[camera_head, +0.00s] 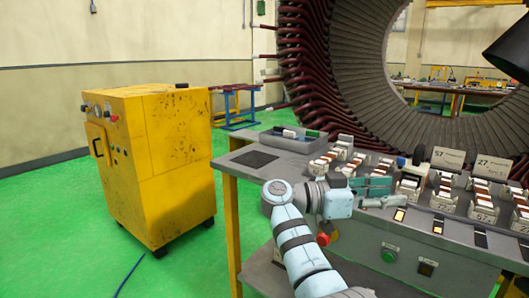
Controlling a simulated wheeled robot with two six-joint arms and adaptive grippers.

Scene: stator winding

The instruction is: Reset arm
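My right arm (293,235), light blue with dark bands, rises from the bottom of the head view and bends at its wrist. My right gripper (388,193) has teal and grey fingers that point right, in front of the grey bench's rows of small parts. The fingers are small in the picture, and I cannot tell how far apart they are. No object clearly shows between them. My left arm and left gripper are not in view.
The grey bench (254,159) bears a bin (293,137) and several blocks of parts, with number signs (447,158) behind. A large stator ring (340,60) stands behind it. A yellow cabinet (178,130) on wheels stands left. Green floor (60,220) is clear at left.

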